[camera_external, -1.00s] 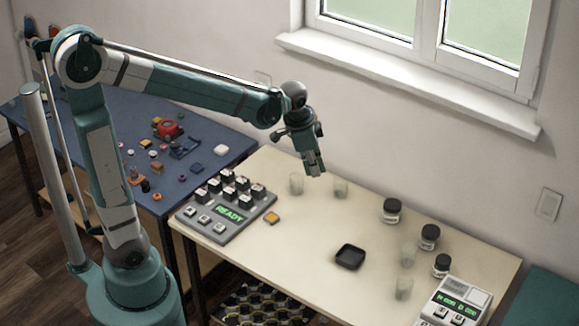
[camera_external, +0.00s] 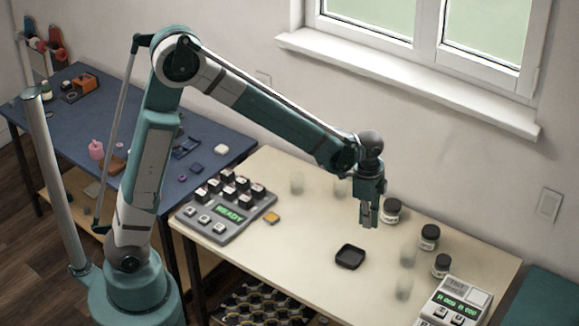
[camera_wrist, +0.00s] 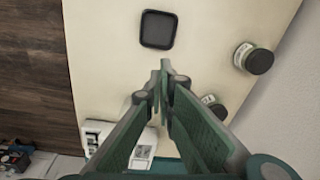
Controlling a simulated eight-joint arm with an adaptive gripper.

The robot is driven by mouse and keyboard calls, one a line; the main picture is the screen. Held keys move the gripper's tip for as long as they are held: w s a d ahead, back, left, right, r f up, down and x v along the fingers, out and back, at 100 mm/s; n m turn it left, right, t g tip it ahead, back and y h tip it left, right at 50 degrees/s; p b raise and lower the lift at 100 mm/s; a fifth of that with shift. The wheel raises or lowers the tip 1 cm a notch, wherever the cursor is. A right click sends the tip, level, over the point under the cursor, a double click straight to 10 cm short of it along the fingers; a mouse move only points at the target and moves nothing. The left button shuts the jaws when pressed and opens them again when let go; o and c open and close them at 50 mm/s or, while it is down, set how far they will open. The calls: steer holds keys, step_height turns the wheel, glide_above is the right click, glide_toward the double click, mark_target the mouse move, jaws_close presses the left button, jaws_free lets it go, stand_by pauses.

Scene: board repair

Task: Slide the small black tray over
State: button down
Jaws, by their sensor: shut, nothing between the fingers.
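The small black tray (camera_external: 350,256) lies flat on the cream table, near its front middle. It is square with rounded corners and a raised rim, and looks empty. It also shows in the wrist view (camera_wrist: 159,29), at the top and ahead of the fingertips. My gripper (camera_external: 369,224) points down above the table, behind and slightly right of the tray. In the wrist view my gripper's fingertips (camera_wrist: 163,65) are together with nothing between them. The gripper is apart from the tray.
Dark-lidded jars (camera_external: 429,237) stand right of my gripper, one close beside it (camera_external: 391,211). Clear glasses (camera_external: 404,288) stand near the right end. A scale (camera_external: 452,301) is at the right corner, a READY device (camera_external: 226,213) at the left. Table left of the tray is mostly clear.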

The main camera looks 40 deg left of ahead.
mark_target(318, 245)
steer(key=s+d+f+m, duration=0.1)
steer(key=d+f+m, duration=0.1)
steer(key=d+f, duration=0.4)
steer(key=shift+d+f+g, duration=0.3)
steer(key=shift+d+f, duration=0.1)
steer(key=shift+d, duration=0.05)
step_height(318, 245, down, 10)
steer(key=shift+b, duration=1.2)
steer(key=shift+a, duration=0.95)
steer(key=shift+a+b, duration=0.3)
steer(key=shift+a, duration=0.8)
steer(key=a+b, duration=0.2)
steer(key=a, duration=1.8)
steer(key=shift+a, duration=0.2)
steer(key=shift+d, duration=0.1)
